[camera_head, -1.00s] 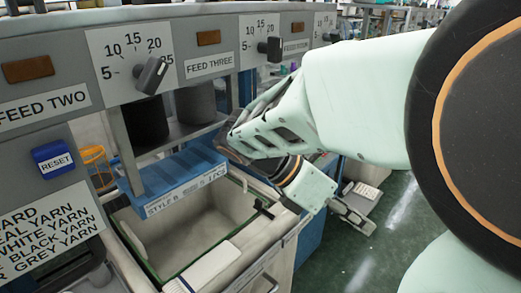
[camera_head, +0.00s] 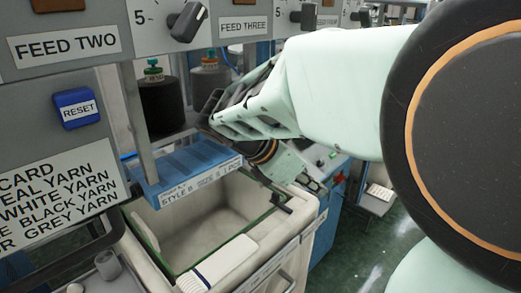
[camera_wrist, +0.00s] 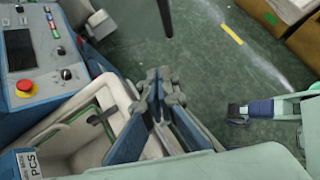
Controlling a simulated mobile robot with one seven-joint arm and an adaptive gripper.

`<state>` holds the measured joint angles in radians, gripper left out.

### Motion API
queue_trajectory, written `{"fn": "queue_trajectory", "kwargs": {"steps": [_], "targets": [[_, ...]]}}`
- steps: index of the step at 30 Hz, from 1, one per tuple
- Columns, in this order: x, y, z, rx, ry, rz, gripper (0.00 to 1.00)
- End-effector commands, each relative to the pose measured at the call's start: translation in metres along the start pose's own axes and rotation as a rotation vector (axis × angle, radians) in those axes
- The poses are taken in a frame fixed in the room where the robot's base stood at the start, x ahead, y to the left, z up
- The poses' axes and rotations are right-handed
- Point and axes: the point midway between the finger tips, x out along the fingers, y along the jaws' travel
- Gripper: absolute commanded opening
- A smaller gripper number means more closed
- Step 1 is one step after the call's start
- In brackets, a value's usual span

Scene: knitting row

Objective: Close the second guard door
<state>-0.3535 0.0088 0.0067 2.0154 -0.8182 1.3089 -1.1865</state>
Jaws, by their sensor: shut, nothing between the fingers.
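I cannot make out the second guard door for certain in either view. A dark curved handle (camera_head: 70,262) shows at the lower left of the head view; I cannot tell what it belongs to. My gripper (camera_head: 312,184) is beyond the right side of the fabric bin in the head view, with its fingertips partly hidden. In the wrist view my gripper (camera_wrist: 160,75) has its fingers together and empty, above the floor beside the bin. A dark bar (camera_wrist: 165,15) stands just past the fingertips, apart from them.
A blue RESET button (camera_head: 77,108) and feed dials (camera_head: 187,22) are on the grey panel. A control console with a red button (camera_wrist: 25,86) stands near the gripper.

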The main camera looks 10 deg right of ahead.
Motion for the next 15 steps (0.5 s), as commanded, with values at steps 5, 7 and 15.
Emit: {"fn": "queue_trajectory", "kwargs": {"steps": [5, 7, 15], "targets": [[0.03, -0.001, -0.004, 0.003, 0.001, -0.002, 0.0], [0.04, -0.001, -0.004, 0.001, 0.001, -0.002, 0.0], [0.068, -0.001, 0.015, 0.003, 0.0, -0.002, 0.0]]}}
